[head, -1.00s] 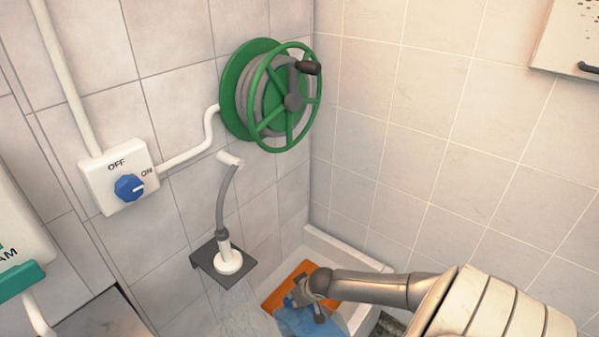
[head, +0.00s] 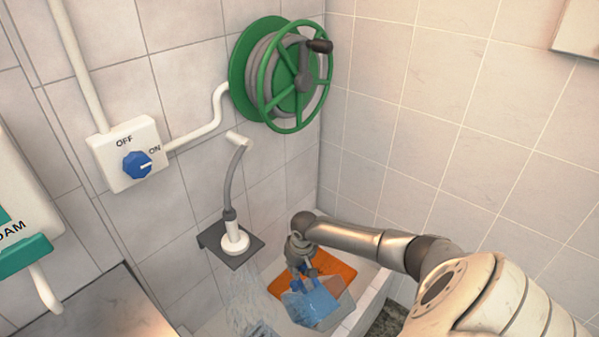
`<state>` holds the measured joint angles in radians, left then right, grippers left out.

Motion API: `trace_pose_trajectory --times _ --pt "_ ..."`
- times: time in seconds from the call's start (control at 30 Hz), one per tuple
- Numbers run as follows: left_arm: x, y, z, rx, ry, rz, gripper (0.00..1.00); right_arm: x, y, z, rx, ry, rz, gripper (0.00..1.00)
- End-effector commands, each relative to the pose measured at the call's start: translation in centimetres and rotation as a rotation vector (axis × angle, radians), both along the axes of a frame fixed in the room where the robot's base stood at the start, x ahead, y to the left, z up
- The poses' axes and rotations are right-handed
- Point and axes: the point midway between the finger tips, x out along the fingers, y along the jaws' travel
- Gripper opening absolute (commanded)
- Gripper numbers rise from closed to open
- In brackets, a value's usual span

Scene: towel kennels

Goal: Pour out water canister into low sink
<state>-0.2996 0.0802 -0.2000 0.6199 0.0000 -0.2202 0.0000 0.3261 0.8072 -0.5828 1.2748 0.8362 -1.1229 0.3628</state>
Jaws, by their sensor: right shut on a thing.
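My right gripper (head: 301,268) comes in from the right and is shut on the blue translucent water canister (head: 318,306). It holds the canister over the white low sink (head: 372,287) in the corner. The canister looks tilted, though its mouth is hard to make out and I cannot tell whether anything leaves it. Water (head: 246,301) falls into the sink to the left of the canister, below a white spray head (head: 234,240). My left gripper is not in view.
An orange flat thing (head: 338,268) lies behind the canister in the sink. The spray head sits on a dark wall bracket (head: 213,237). A green hose reel (head: 244,85) and a switch box (head: 131,165) with a blue knob at ON are on the wall.

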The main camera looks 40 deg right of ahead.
Motion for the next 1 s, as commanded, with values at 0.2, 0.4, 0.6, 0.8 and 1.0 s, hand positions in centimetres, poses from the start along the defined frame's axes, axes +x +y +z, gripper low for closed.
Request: trace_pose_trajectory --times 0.2,0.4,0.6,0.8,1.0 --pt "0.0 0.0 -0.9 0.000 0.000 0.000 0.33 1.1 -0.1 0.2 0.014 0.065 -0.003 0.00" --pt "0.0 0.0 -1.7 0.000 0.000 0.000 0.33 1.7 -0.2 0.5 0.027 0.128 -0.001 0.00" --pt "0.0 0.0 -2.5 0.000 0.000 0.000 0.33 2.1 -0.3 0.3 0.030 0.161 -0.002 0.00" --pt "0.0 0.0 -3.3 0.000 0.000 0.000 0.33 2.5 -0.4 0.3 0.036 0.195 -0.003 0.00" --pt "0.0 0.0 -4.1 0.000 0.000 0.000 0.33 2.8 -0.4 0.3 0.043 0.229 0.001 0.00"
